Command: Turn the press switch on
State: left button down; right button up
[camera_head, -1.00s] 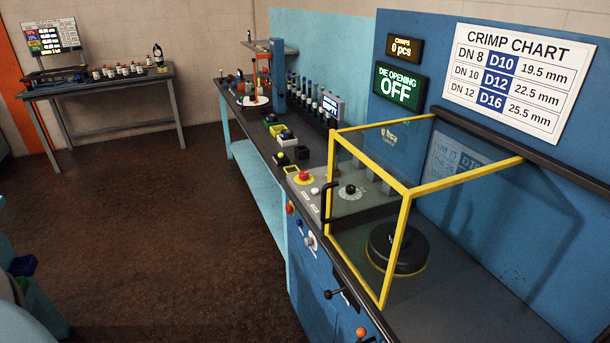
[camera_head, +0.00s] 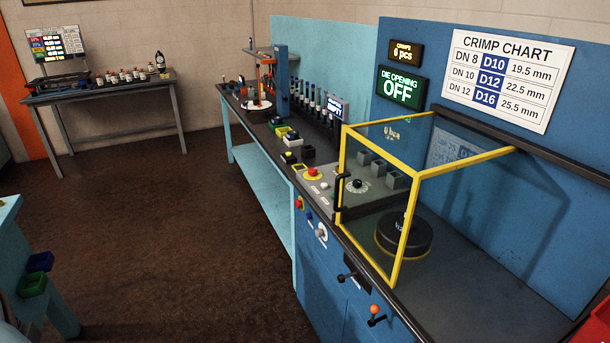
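The press (camera_head: 403,237) stands on the blue bench at right, a black round die head inside a yellow-framed clear guard (camera_head: 408,222). The sign "DIE OPENING OFF" (camera_head: 400,87) is lit green above it. Left of the guard, a control panel holds a red mushroom button on yellow (camera_head: 312,173) and a black dial (camera_head: 357,185). On the bench front are a red knob on yellow (camera_head: 299,203), a blue button (camera_head: 309,216) and a pale rotary switch (camera_head: 321,232). I cannot read which control is the press switch. Neither gripper is in view.
Two levers, one black-tipped (camera_head: 346,276) and one with an orange ball (camera_head: 376,311), stick out of the bench front. A light blue bench (camera_head: 262,178) continues behind. A dark table (camera_head: 105,91) stands at far left. The brown floor (camera_head: 190,220) between is clear.

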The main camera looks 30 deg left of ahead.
aim_at(311, 170)
jog(key=i+j+u, duration=0.1)
jog(key=j, duration=0.65)
jog(key=i+j, duration=0.1)
jog(key=j, duration=0.25)
jog(key=i+j+u, duration=0.1)
jog(key=j, duration=0.3)
jog(key=i+j, duration=0.15)
jog(key=j, duration=0.2)
jog(key=i+j+u, duration=0.1)
jog(key=j, duration=0.25)
jog(key=i+j+u, duration=0.1)
jog(key=j, duration=0.25)
jog(key=i+j, duration=0.25)
jog(key=j+u, duration=0.05)
jog(key=j, duration=0.05)
